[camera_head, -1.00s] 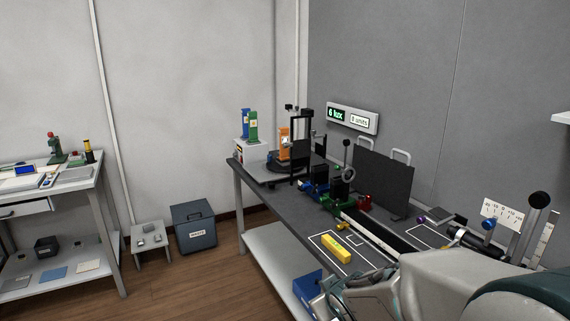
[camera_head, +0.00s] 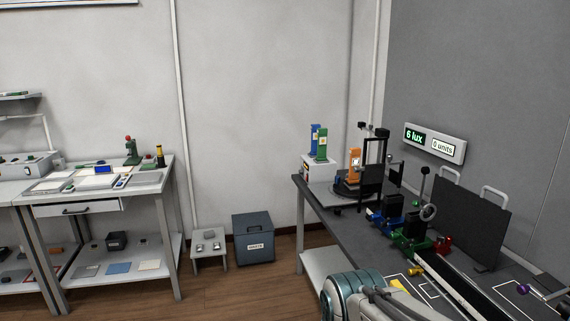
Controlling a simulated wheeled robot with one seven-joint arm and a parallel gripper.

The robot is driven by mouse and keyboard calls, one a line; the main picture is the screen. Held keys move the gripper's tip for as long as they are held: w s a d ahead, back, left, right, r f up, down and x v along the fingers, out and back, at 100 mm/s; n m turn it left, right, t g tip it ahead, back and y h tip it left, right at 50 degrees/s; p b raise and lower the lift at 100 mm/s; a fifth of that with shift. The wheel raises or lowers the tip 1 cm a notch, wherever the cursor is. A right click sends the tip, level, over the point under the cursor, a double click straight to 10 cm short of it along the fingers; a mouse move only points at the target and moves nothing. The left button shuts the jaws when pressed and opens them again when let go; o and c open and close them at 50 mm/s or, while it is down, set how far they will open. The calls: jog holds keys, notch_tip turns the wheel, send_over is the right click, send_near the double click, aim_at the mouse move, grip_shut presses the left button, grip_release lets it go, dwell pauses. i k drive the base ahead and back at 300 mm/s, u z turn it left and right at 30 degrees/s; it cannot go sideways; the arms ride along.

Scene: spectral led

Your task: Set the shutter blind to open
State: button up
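No part is labelled as the shutter blind, so I cannot tell for sure which it is. A black upright frame (camera_head: 372,160) with a dark plate stands near the far end of the dark bench, beside an orange block (camera_head: 354,165) on a round black base. A wide black panel (camera_head: 468,222) with two light loop handles stands upright further right on the bench, near the wall. Part of my arm shows at the bottom centre, over the bench's near edge. My gripper's fingers do not show.
Blue, green and red holders (camera_head: 410,238) line a rail on the bench (camera_head: 330,215). A wall display (camera_head: 434,143) reads "6 lux" and "0 units". A dark bin (camera_head: 252,238) and small stool (camera_head: 209,248) stand on the floor.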

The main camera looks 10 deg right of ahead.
aim_at(373, 173)
jog(key=u, duration=0.3)
jog(key=i, duration=1.4)
jog(key=z, duration=0.75)
jog(key=i, duration=0.75)
jog(key=z, duration=0.55)
